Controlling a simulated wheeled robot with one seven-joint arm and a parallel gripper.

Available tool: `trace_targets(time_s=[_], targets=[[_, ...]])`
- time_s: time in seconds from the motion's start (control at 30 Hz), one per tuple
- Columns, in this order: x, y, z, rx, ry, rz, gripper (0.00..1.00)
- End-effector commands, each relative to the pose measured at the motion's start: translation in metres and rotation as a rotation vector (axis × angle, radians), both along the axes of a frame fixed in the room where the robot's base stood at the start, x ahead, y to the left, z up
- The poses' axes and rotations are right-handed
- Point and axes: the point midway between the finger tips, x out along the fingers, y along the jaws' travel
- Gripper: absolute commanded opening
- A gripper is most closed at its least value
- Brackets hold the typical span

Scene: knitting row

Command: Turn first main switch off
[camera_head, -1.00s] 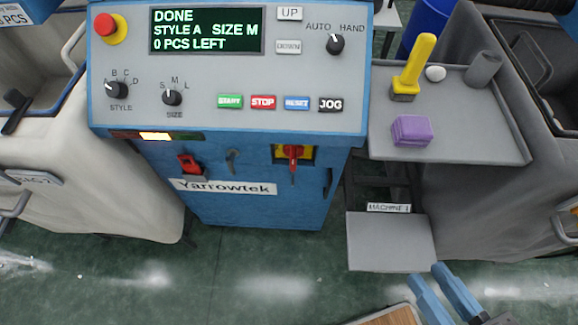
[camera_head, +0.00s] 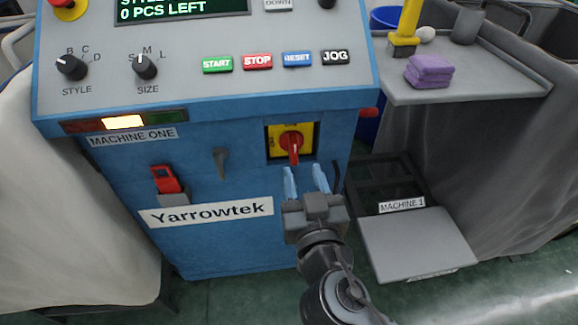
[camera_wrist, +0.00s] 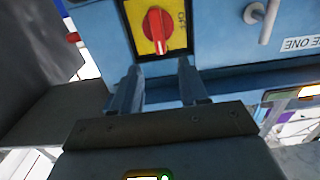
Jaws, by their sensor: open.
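The main switch (camera_head: 291,146) is a red rotary handle on a yellow plate, low on the blue front of the machine labelled MACHINE ONE. Its handle points about straight down in the head view. In the wrist view the red handle (camera_wrist: 157,27) stands just beyond my fingertips, on its yellow plate. My gripper (camera_head: 306,180) is open and empty, just below and in front of the switch, with its blue fingers pointing at it. The fingers (camera_wrist: 158,82) are apart from the handle.
The control panel (camera_head: 200,90) juts out above the switch, with knobs and buttons. A red latch (camera_head: 165,179) and a grey handle (camera_head: 220,162) sit left of the switch. A grey shelf (camera_head: 470,90) with a purple cloth (camera_head: 429,71) and a low grey tray (camera_head: 418,245) stand at right.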

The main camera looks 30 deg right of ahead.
Motion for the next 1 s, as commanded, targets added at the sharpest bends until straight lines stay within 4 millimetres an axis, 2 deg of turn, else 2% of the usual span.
trace_targets(time_s=[0.17, 0.4, 0.6, 1.0], targets=[[0.014, -0.004, 0.004, 0.002, -0.011, -0.008, 0.44], [0.049, -0.015, 0.004, 0.000, -0.010, -0.007, 0.44], [0.070, -0.022, 0.003, 0.001, -0.009, -0.006, 0.44], [0.076, -0.024, 0.002, 0.000, -0.009, -0.005, 0.42]])
